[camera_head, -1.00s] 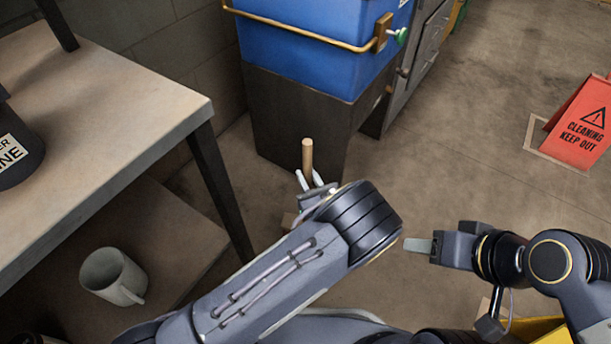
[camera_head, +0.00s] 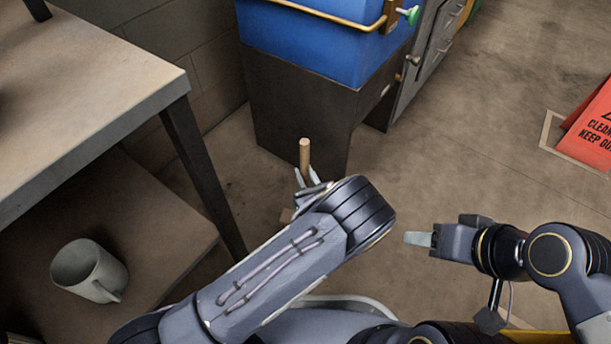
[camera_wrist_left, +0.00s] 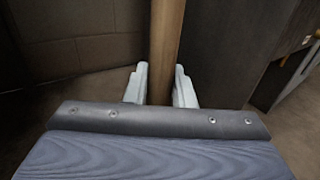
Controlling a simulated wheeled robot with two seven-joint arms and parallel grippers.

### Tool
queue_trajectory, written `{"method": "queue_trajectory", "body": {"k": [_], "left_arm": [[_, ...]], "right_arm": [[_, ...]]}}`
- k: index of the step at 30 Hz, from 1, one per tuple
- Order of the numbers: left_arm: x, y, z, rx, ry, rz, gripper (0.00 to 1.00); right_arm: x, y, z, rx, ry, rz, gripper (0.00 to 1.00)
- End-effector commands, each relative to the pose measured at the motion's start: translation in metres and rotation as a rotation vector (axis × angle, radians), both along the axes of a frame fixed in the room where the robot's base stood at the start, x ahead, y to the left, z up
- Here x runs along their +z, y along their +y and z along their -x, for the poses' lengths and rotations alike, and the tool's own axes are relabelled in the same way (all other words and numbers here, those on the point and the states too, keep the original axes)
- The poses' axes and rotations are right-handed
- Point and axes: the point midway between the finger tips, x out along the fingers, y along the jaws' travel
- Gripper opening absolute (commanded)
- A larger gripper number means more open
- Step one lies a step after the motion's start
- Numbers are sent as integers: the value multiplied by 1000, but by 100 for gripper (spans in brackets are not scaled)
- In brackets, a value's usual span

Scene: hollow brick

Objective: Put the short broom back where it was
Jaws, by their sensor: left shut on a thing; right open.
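The short broom shows as an upright wooden handle (camera_head: 305,154) in the head view, its top end rising above my left gripper (camera_head: 306,178). My left gripper is shut on the handle. In the left wrist view the handle (camera_wrist_left: 166,45) runs up between the two pale fingers of my left gripper (camera_wrist_left: 160,88). The broom's lower part is mostly hidden behind my left arm; a small tan patch shows beside the gripper. My right gripper (camera_head: 418,239) is open and empty, to the right over bare floor.
A blue bin (camera_head: 305,40) on a dark cabinet (camera_head: 290,115) stands just behind the broom. A table (camera_head: 90,90) with a dark leg and a low shelf holding a grey mug (camera_head: 88,270) is at the left. The floor between is clear.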

Motion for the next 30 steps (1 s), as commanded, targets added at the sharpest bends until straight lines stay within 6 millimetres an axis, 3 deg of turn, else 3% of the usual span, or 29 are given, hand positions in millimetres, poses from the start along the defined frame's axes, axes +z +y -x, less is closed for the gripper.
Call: {"method": "queue_trajectory", "body": {"k": [5,6,11,21,26,30], "left_arm": [[-2,0,0,0,-3,-1,0],[-3,0,0,0,0,0,25],[-3,0,0,0,0,-1,44],[2,0,0,0,0,0,44],[1,-9,22,-4,3,-1,44],[1,-21,52,-6,2,-3,44]], "right_arm": [[1,0,0,0,0,0,51],[0,0,0,0,0,0,51],[0,0,0,0,0,0,51],[0,0,0,0,0,0,51],[4,0,0,0,0,0,51],[6,0,0,0,0,0,51]]}}
